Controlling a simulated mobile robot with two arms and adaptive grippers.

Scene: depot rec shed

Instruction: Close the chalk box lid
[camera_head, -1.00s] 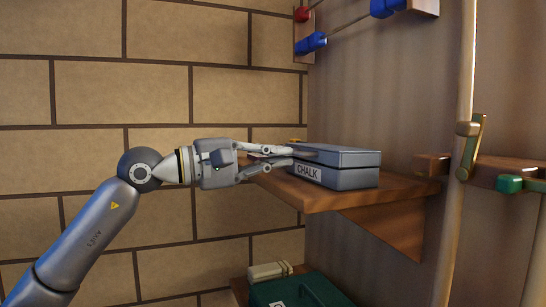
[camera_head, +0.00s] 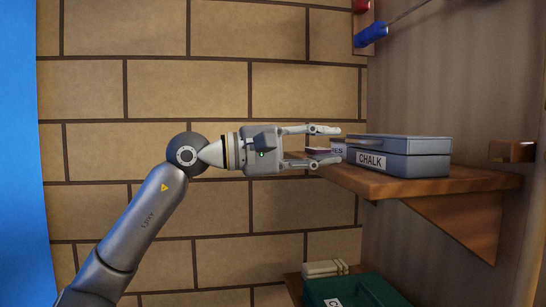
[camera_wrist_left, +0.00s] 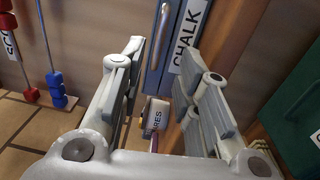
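The chalk box (camera_head: 425,168) is grey-blue with a white CHALK label. It sits on a wooden wall shelf (camera_head: 400,188). Its lid (camera_head: 405,144) lies flat over the box, with no clear gap showing at the front. The box and a pale handle bar (camera_wrist_left: 161,35) show in the left wrist view. My left gripper (camera_head: 336,146) is just left of the box, its fingers spread one above the other and pointing at it. Nothing is held between the fingers, and they look apart from the box. My right gripper is not in view.
A small pale box with a label ending in RES (camera_wrist_left: 157,114) stands on the shelf beside the chalk box. A green box (camera_head: 350,290) and a pale object (camera_head: 325,268) are below. Bead rods (camera_head: 371,35) are on the wall above. A wooden peg block (camera_head: 512,151) is to the right.

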